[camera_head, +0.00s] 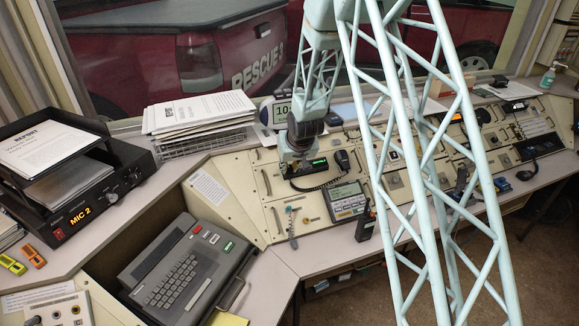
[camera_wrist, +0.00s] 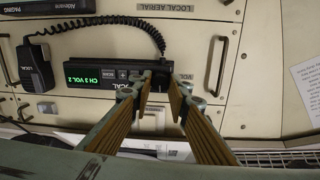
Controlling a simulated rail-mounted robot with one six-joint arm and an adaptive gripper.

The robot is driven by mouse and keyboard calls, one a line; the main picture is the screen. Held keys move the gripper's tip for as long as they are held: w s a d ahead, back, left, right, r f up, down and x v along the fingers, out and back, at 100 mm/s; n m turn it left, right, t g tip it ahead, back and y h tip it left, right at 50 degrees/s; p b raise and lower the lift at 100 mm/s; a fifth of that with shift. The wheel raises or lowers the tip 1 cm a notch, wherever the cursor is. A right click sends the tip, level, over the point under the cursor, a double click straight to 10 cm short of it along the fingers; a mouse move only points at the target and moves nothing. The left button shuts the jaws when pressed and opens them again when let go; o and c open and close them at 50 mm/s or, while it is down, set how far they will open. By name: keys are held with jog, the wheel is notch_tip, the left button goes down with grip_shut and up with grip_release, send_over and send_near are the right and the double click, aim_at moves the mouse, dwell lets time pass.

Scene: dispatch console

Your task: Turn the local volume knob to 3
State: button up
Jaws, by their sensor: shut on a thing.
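The local radio (camera_wrist: 75,107) is a black box set in the beige console. Its green display (camera_wrist: 92,78) reads CH 3 VOL 2. In the head view the radio (camera_head: 308,168) sits below my gripper (camera_head: 296,160), which partly covers its left end. In the wrist view my gripper (camera_wrist: 163,84) has its fingers at the knob end of the radio, beside the display. The fingers are shut on the volume knob, which is mostly hidden between and behind the fingertips. Its pointer and scale cannot be read.
A handset (camera_wrist: 35,65) with a coiled cord (camera_wrist: 110,20) hangs beside the radio, the cord arching past it. A metal handle (camera_wrist: 217,65) stands on a nearby panel. A paper stack (camera_head: 200,112) and a keyboard terminal (camera_head: 185,270) lie to the left.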

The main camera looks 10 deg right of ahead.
dwell(0.3)
jog(key=o, duration=0.8)
jog(key=shift+o, duration=0.2)
jog(key=shift+n+b, duration=0.5)
jog(key=shift+b, duration=0.1)
